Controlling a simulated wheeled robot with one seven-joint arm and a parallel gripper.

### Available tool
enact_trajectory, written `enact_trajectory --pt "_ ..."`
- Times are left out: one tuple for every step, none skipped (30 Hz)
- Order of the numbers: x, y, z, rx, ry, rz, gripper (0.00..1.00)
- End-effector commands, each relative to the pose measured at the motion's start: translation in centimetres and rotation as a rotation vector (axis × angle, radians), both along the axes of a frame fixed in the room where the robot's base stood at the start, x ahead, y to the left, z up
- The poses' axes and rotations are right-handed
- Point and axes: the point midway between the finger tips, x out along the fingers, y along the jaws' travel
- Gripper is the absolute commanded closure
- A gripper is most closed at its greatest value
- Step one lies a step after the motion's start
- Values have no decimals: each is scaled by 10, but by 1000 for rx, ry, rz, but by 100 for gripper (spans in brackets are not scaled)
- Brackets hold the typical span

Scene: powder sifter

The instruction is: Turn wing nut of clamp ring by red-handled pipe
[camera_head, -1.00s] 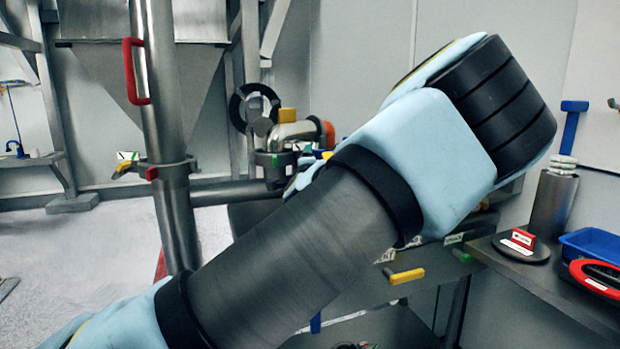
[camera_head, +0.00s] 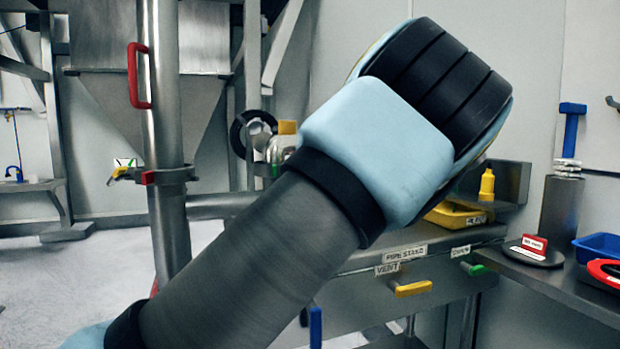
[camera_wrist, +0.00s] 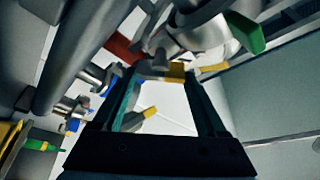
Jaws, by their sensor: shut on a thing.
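The red-handled pipe (camera_head: 168,110) stands upright at left in the head view, with its red handle (camera_head: 135,75) high on it. A clamp ring (camera_head: 172,175) goes around the pipe below, with a yellow wing nut (camera_head: 118,174) at its left side. No gripper is seen at that nut; my arm's end is hidden in the head view. In the wrist view my gripper (camera_wrist: 164,76) has its two fingers apart with a yellow piece (camera_wrist: 175,72) between the tips. I cannot tell which fitting this piece belongs to.
Beside my arm are a pipe stand bench (camera_head: 375,262) with a yellow handle (camera_head: 412,288), a yellow tray (camera_head: 455,215) and a yellow bottle (camera_head: 487,184). A blue bin (camera_head: 598,247) stands on the right table. A flanged fitting (camera_head: 285,140) shows behind my arm.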

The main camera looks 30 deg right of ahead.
Motion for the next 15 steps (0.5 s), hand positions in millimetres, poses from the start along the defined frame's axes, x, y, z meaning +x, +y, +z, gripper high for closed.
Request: enact_trajectory --pt "0 0 -2 -3 3 0 81" --pt "0 0 -2 -6 3 1 81" --pt "0 0 -1 -7 4 0 81" --pt "0 0 -1 -9 4 0 81" --pt "0 0 -1 -9 4 0 81" --pt "0 0 -1 -9 4 0 81" --pt "0 0 -1 -9 4 0 81" --pt "0 0 -1 -9 4 0 81" --pt "0 0 -1 -9 4 0 81" --pt "0 0 -1 -9 4 0 81" --pt "0 0 -1 -9 4 0 81" --pt "0 0 -1 -9 4 0 81" --pt "0 0 -1 -9 4 0 81" --pt "0 0 -1 -8 3 1 23" --pt "0 0 -1 -8 3 1 19"
